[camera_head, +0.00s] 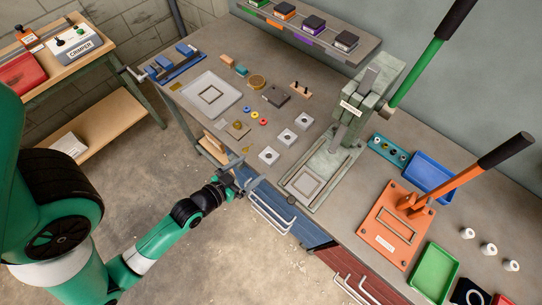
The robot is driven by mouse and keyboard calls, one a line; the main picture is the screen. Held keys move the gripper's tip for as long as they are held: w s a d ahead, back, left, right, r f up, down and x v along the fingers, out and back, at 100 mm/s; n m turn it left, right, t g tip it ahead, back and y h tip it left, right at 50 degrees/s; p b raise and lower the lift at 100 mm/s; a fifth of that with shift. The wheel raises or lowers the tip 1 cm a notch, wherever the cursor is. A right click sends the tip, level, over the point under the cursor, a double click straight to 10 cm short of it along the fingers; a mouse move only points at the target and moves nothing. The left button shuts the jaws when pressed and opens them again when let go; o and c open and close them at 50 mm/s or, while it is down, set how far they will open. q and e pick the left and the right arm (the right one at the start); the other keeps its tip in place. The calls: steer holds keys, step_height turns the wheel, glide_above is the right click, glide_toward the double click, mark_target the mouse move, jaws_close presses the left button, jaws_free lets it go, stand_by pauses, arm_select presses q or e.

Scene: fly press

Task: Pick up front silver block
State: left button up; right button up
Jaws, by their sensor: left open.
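Three small silver blocks, each with a dark round mark on top, stand in a slanting row on the grey workbench. The front silver block (268,155) is closest to the bench's front edge. The middle silver block (286,137) and the back silver block (303,121) lie behind it to the right. My left gripper (243,176) is open and empty at the bench's front edge, to the left of and below the front block in the picture, apart from it. My right gripper is out of view.
A green press (343,135) stands to the right of the blocks, its base close by. A brass plate (238,129), coloured rings (255,115) and a white tray (209,94) lie to the left. Drawer handles (272,213) stick out below the front edge.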

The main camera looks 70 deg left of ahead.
mark_target(270, 154)
arm_select(q)
steer(key=b+x, duration=0.1)
steer(key=x, duration=0.9)
steer(key=shift+w+a+r+b, duration=0.1)
steer(key=shift+w+r+b, duration=0.1)
steer(key=shift+b, duration=0.15)
jaws_close()
steer(key=shift+r, duration=0.1)
